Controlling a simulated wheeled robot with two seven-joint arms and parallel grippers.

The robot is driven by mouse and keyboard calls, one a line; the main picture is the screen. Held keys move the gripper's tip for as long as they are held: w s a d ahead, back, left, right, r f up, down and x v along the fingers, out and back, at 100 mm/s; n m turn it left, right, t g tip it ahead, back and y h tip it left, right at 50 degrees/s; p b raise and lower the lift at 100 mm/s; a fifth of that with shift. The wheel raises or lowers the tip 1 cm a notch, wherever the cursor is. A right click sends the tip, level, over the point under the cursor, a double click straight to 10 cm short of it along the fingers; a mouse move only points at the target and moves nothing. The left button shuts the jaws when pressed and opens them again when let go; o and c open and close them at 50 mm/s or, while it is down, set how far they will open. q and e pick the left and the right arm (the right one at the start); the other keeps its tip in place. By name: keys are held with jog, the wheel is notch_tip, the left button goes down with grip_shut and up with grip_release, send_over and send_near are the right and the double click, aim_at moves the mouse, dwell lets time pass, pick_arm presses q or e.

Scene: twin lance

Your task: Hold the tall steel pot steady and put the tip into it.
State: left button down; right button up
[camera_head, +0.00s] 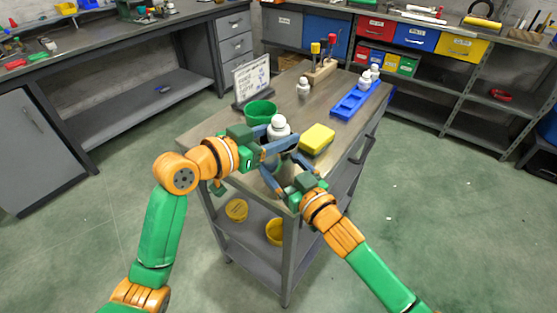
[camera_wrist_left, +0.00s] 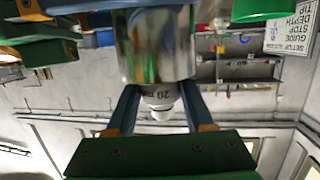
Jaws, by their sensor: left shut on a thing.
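The tall steel pot (camera_wrist_left: 155,50) is shiny and fills the top middle of the left wrist view, which is upside down. My left gripper (camera_head: 282,140) is shut on it, with blue fingers either side; in the head view the fingers mostly hide the pot.
A green bowl (camera_head: 261,111) and a sign (camera_head: 251,79) stand behind my left gripper. A yellow block (camera_head: 317,139) lies to the right. Farther back are a white bottle (camera_head: 303,87), a blue tray (camera_head: 352,103) and a wooden tool holder (camera_head: 322,73).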

pick_arm(q)
jog(key=shift+c, duration=1)
grip_release()
jog(key=shift+f, duration=0.85)
pick_arm(e)
jog(key=shift+r, duration=0.3)
pick_arm(q)
jog(key=shift+s, duration=0.1)
pick_arm(e)
jog(key=shift+w+f, duration=0.2)
jog(key=shift+f, duration=0.1)
pick_arm(q)
jog(key=r+v, duration=0.1)
jog(key=v, duration=1.1)
jog(key=shift+r, duration=0.25)
pick_arm(e)
jog(key=o, duration=1.1)
jog(key=v, duration=1.2)
